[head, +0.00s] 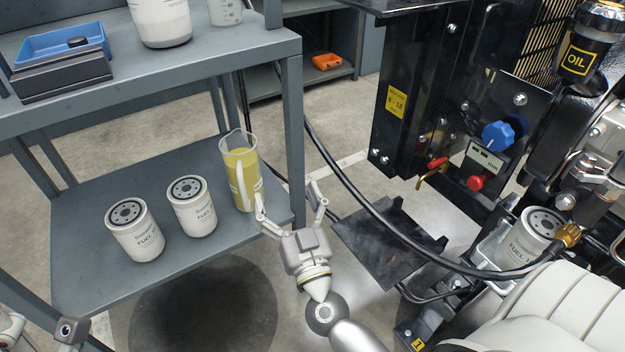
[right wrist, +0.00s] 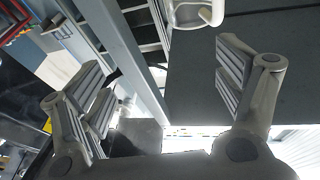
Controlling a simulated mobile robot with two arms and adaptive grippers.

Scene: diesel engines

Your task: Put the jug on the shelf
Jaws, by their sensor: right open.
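The jug (head: 241,172) is a clear measuring jug with a pale handle and yellow liquid in it. It stands upright near the right edge of the lower shelf (head: 80,278) of a grey rack. My right gripper (head: 290,200) is open and empty just right of the jug, with one finger close to the handle; I cannot tell whether they touch. In the right wrist view a pale part of the jug (right wrist: 197,14) shows at the top edge, beyond the open fingers (right wrist: 160,85). Only grey parts, perhaps of my left gripper (head: 68,330), show at the lower left.
Two white fuel filters (head: 134,232) stand left of the jug. The upper shelf (head: 190,62) holds a blue tray (head: 62,42), a white filter (head: 160,22) and a clear container (head: 225,10). A rack post (head: 292,140) stands close behind the gripper. A black hose (head: 370,210) and the engine lie right.

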